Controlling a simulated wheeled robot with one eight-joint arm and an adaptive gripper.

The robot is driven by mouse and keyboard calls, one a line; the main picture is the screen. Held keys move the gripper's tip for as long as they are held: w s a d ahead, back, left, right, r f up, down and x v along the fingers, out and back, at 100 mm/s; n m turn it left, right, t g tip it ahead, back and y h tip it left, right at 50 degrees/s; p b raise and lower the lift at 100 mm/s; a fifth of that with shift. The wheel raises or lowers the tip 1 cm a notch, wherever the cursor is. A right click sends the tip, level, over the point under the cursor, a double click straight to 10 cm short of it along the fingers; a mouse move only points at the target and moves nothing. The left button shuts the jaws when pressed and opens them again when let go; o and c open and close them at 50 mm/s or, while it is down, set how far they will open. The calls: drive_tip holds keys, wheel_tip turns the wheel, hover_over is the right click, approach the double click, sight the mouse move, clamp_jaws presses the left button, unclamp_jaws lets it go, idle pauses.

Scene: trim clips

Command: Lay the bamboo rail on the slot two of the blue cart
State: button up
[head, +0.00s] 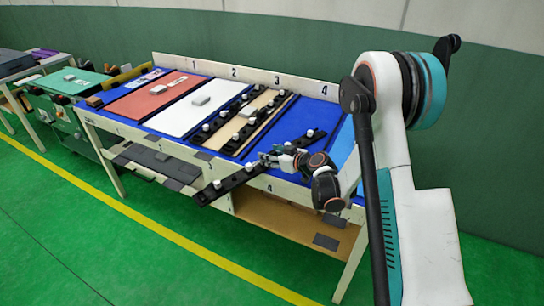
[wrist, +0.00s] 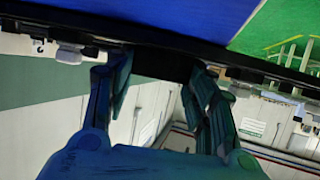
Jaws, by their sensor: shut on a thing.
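My gripper (head: 272,158) is shut on a long black rail (head: 235,183) with white knobs. It holds the rail slantwise over the front edge near slot 4, the rail's left end jutting past the edge. In the wrist view the dark rail (wrist: 160,62) crosses above and between my fingers (wrist: 160,100). The blue cart (head: 315,115) has slots numbered 1 to 4. Slot two holds a white panel (head: 185,122) with a small grey block on it. Slot 3 holds a beige panel (head: 243,122) with black knobbed rails along its sides. Nothing in view is labelled bamboo.
Slot 1 holds a red panel (head: 150,100) with a grey block. Slot 4 shows bare blue surface under the held rail. A low white back board (head: 255,77) runs behind the slots. A green-topped table (head: 75,82) stands at left. The green floor (head: 110,240) in front is clear.

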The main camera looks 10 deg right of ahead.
drive_tip(key=o, duration=1.3)
drive_tip(key=shift+f, duration=0.1)
